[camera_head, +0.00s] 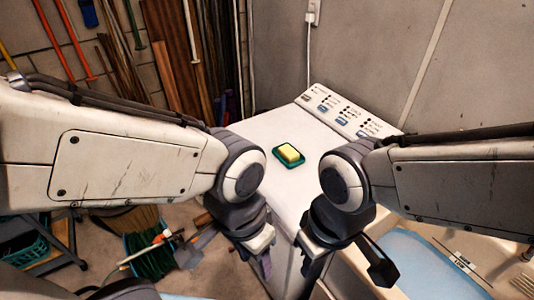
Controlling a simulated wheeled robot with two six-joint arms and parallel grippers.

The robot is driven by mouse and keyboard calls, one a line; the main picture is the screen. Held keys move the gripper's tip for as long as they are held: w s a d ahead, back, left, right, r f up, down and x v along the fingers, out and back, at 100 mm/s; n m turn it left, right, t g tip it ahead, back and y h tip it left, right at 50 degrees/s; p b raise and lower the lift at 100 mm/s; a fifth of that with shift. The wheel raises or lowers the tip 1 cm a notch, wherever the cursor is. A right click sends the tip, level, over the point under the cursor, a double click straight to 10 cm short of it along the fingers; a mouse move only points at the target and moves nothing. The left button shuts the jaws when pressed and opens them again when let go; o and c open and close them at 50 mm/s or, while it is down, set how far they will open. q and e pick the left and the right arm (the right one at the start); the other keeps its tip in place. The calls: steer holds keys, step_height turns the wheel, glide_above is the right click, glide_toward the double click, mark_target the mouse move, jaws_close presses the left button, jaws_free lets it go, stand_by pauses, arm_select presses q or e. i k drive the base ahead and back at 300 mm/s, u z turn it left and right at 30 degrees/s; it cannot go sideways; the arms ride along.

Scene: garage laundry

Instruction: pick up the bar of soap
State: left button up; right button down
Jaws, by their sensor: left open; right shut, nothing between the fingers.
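The yellow bar of soap (290,152) lies in a shallow green dish (281,160) on the white top of a washing machine (262,131), in the middle of the head view. My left gripper (229,262) is open and empty, low in the view, in front of the machine and to the left of the soap. My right gripper (343,270) is shut and empty, nearer to me than the soap and to its right. Both grippers are apart from the soap and dish. The soap is in plain view between my two wrists.
A control panel (337,108) runs along the machine's back edge. A basin with blue inside (418,258) stands at the right. A green hose coil (150,257) and a teal crate (25,248) are at the left. Tools and boards lean on the back wall.

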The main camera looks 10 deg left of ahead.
mark_target(288, 152)
steer(key=z, duration=0.2)
steer(key=k, duration=0.35)
steer(key=u, duration=1.05)
steer(key=i, duration=1.3)
steer(key=z, duration=0.8)
